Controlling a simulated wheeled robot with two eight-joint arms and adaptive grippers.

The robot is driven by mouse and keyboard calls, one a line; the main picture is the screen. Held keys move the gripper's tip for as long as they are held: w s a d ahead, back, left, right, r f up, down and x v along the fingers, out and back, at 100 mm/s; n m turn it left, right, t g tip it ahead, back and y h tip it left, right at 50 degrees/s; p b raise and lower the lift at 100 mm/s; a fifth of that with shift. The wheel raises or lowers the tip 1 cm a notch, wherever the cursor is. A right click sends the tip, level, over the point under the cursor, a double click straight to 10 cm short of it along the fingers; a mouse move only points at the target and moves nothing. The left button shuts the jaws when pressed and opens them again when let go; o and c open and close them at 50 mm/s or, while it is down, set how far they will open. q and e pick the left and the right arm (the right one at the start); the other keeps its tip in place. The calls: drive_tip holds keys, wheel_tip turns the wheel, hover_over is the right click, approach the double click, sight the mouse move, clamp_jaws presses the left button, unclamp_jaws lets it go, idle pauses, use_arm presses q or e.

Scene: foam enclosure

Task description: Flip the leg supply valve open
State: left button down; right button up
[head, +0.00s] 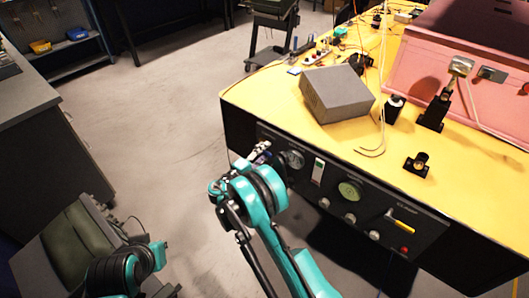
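A dark control panel (334,212) is set in the front of the yellow-topped bench. A lever with a yellow handle (400,223) is near its right end, tilted down to the right. No valve label is readable, so I cannot tell which control is the leg supply valve. My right gripper (259,153) is at the panel's upper left end, by a dark gauge (293,159), well left of the yellow lever. My own wrist partly hides it; its fingers and any contact are unclear. My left arm is low at the left; its gripper is not clearly distinguishable.
The panel also has a green-faced gauge (350,191), several knobs and a red button (404,249). On the bench (258,95) are a grey box (337,93), black fixtures and a pink case (459,63). A chair (72,243) is at lower left. Open floor lies left of the bench.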

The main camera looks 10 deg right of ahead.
drive_tip(key=shift+s+a, duration=0.1)
drive_tip(key=v, duration=1.1)
drive_tip(key=shift+s+a, duration=0.3)
drive_tip(key=s+d+r+m+g+y, duration=0.2)
drive_tip(key=s+d+r+g+y, duration=0.3)
drive_tip(key=d+r, duration=0.5)
drive_tip(key=s+m+t+y, duration=0.1)
drive_tip(key=s+m+y, duration=0.4)
drive_tip(key=s, duration=1.8)
drive_tip(key=y, duration=0.4)
drive_tip(key=shift+s+d+r+m, duration=0.2)
drive_tip(key=shift+d+m, duration=0.1)
drive_tip(key=shift+m, duration=0.1)
